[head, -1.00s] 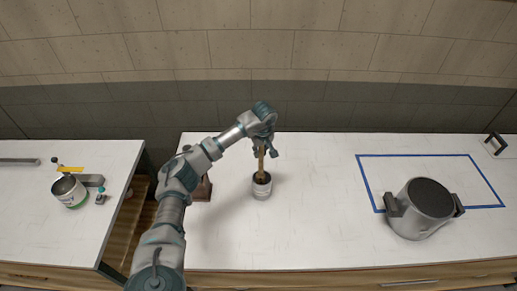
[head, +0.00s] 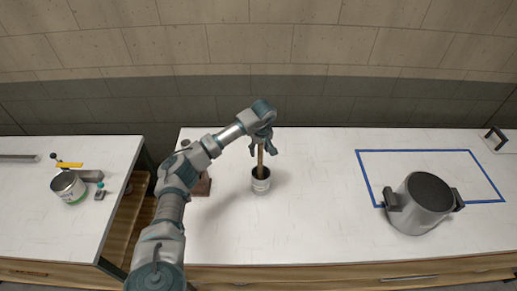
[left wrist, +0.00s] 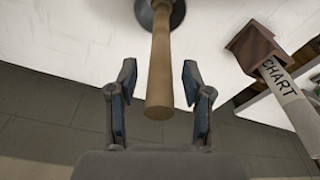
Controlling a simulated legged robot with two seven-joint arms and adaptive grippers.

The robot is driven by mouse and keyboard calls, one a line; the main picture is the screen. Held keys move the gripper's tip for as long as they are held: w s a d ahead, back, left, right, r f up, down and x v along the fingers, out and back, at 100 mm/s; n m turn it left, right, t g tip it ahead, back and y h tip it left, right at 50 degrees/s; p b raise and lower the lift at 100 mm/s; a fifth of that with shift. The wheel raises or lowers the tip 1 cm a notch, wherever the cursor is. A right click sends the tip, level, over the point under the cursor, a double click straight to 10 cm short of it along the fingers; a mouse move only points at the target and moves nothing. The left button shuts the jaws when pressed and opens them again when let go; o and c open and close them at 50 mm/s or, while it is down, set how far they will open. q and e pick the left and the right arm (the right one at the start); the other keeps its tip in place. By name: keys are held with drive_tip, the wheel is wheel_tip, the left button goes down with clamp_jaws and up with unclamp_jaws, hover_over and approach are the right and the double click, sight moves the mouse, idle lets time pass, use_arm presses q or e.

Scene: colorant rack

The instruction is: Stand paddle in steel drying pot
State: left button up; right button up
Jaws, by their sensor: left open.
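The wooden paddle (head: 260,158) stands upright in a small white can (head: 261,184) with a dark inside, on the middle counter. Its handle (left wrist: 160,65) also shows in the left wrist view, with its end between the fingers. My left gripper (head: 263,152) is open around the top of the handle; in the left wrist view the open fingers (left wrist: 157,95) stand on either side with gaps. The steel pot (head: 422,207), with a dark top and black side handles, stands at the right by the blue outline. My right gripper is not in view.
A blue taped rectangle (head: 415,151) marks the counter at the right. A brown wooden block (head: 203,187) stands behind my left arm. Another can (head: 70,187) and small tools are on the left counter. The middle counter between the small can and the pot is clear.

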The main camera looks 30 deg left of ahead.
use_arm(q)
drive_tip(key=shift+d+r, duration=0.1)
drive_tip(key=shift+d, duration=0.05)
drive_tip(key=shift+d+r, duration=0.15)
drive_tip(key=shift+r, duration=0.15)
drive_tip(key=r, duration=1)
drive_tip(key=shift+s+d+r, duration=0.15)
drive_tip(key=shift+s+r, duration=0.2)
drive_tip(key=shift+s, duration=0.05)
drive_tip(key=shift+d+r, duration=0.1)
drive_tip(key=shift+d, duration=0.05)
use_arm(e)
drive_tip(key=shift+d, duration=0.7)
use_arm(q)
drive_tip(key=shift+d, duration=0.15)
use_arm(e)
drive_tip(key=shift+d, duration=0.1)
use_arm(q)
drive_tip(key=shift+a, duration=0.25)
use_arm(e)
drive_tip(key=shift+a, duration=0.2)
